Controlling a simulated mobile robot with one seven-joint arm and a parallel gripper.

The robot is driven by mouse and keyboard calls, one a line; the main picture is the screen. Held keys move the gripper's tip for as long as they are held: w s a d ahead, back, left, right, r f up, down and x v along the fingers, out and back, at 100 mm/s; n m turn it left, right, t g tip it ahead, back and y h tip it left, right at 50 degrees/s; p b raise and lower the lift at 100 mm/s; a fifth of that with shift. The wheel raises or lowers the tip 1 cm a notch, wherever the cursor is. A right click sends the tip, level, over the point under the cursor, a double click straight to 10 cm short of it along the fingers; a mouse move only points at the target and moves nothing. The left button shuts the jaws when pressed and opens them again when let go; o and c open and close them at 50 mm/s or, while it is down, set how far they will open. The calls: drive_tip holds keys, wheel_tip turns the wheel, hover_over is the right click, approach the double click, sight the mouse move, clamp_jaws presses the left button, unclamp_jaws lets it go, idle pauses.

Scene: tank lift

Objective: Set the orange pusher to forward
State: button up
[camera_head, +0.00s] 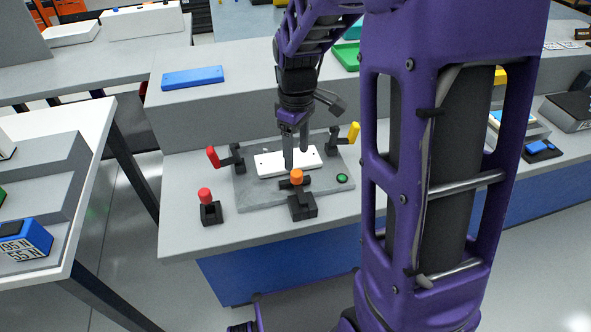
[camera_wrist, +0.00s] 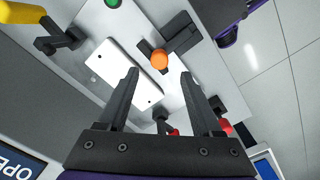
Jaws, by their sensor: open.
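The orange pusher (camera_head: 297,177) is an orange knob on a black block at the front edge of the grey plate (camera_head: 262,193). It also shows in the wrist view (camera_wrist: 159,59), on its black arm, between and beyond my fingertips. My gripper (camera_head: 296,155) is open and empty. In the head view it hangs over the white block (camera_head: 272,165) on the plate, just behind the orange knob. In the wrist view the two fingers (camera_wrist: 167,82) stand apart, and neither visibly touches the knob.
A red-handled lever (camera_head: 213,157) stands at the plate's left and a yellow-handled one (camera_head: 353,132) at its right. A green button (camera_head: 342,178) is on the plate's right. A red-knobbed stick (camera_head: 205,195) stands at the front left. A blue box (camera_head: 193,77) lies on the shelf behind.

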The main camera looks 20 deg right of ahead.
sight(296, 172)
wheel_tip(296, 172, down, 6)
drive_tip(key=shift+f+b, duration=0.2)
drive_tip(key=shift+b, duration=0.25)
drive_tip(key=shift+c, duration=0.2)
clamp_jaws()
drive_tip(key=shift+w, duration=0.15)
idle(0.9)
